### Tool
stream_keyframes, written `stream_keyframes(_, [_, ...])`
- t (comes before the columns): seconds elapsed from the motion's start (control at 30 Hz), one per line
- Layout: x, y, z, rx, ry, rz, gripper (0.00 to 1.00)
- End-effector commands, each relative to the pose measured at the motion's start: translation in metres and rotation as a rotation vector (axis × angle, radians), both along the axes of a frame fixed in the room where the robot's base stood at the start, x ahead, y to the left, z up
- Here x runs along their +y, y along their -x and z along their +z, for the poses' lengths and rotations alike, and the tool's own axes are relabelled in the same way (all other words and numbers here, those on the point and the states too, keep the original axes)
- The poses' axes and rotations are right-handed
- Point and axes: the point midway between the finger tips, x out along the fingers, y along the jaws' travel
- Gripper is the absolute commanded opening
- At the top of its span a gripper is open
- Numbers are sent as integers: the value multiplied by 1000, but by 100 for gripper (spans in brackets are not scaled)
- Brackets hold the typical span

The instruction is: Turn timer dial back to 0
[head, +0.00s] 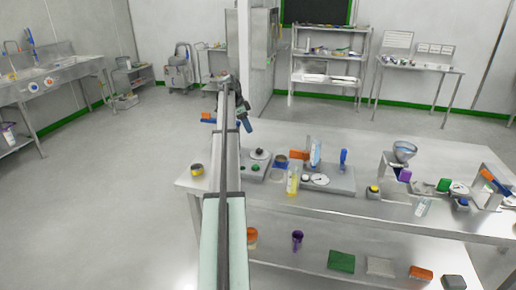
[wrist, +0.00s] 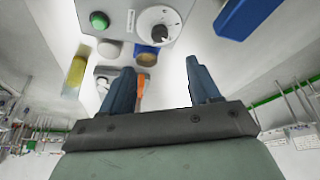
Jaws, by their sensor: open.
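A dial with a black knob on a white face (wrist: 158,25) is on a grey box, beside a green button (wrist: 98,20), in the wrist view. In the head view this dial (head: 259,154) is at the left back of the steel table, below and right of my gripper. My gripper (wrist: 160,64) is open, its two blue fingers apart with nothing held between them. In the head view the gripper (head: 246,126) hangs beyond the table's back edge, apart from the dial. The dial's markings are too small to read.
A blue cup with brown contents (head: 281,161) and a yellow bottle (head: 292,181) stand near the box. A second grey unit with a white dial (head: 320,180) is to its right. A blue bar (wrist: 245,15) shows in the wrist view.

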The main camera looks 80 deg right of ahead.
Motion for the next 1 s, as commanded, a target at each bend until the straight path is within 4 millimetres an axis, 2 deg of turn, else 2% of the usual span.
stream_keyframes(0.13, [2,1,-3,5,23,-20,61])
stream_keyframes(0.27, [0,6,-16,5,21,-20,61])
stream_keyframes(0.7, [-12,33,-86,3,19,-18,61])
stream_keyframes(1.0, [-18,44,-118,3,19,-18,61])
